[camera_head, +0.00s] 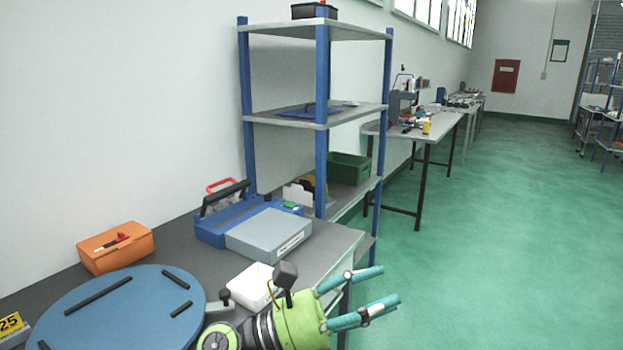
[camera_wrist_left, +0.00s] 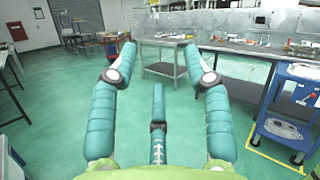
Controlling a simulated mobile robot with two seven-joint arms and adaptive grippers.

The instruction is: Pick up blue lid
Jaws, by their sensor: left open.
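A large round blue disc (camera_head: 120,318) with black bars lies flat on the grey bench at lower left in the head view. A smaller flat blue piece (camera_head: 297,111) lies on the middle shelf of the rack. I cannot tell for certain which of these is the blue lid. My left gripper (camera_head: 384,286) is to the right of the disc, past the bench's front edge, with teal fingers spread apart. In the left wrist view its fingers (camera_wrist_left: 159,50) are open with nothing between them, facing the green floor and distant benches.
On the bench (camera_head: 215,263) stand an orange box (camera_head: 115,251), a blue case (camera_head: 222,222), a grey box (camera_head: 268,235) and a white container (camera_head: 250,286). A blue-posted shelf rack (camera_head: 322,80) stands behind. The green floor (camera_head: 500,230) at right is clear.

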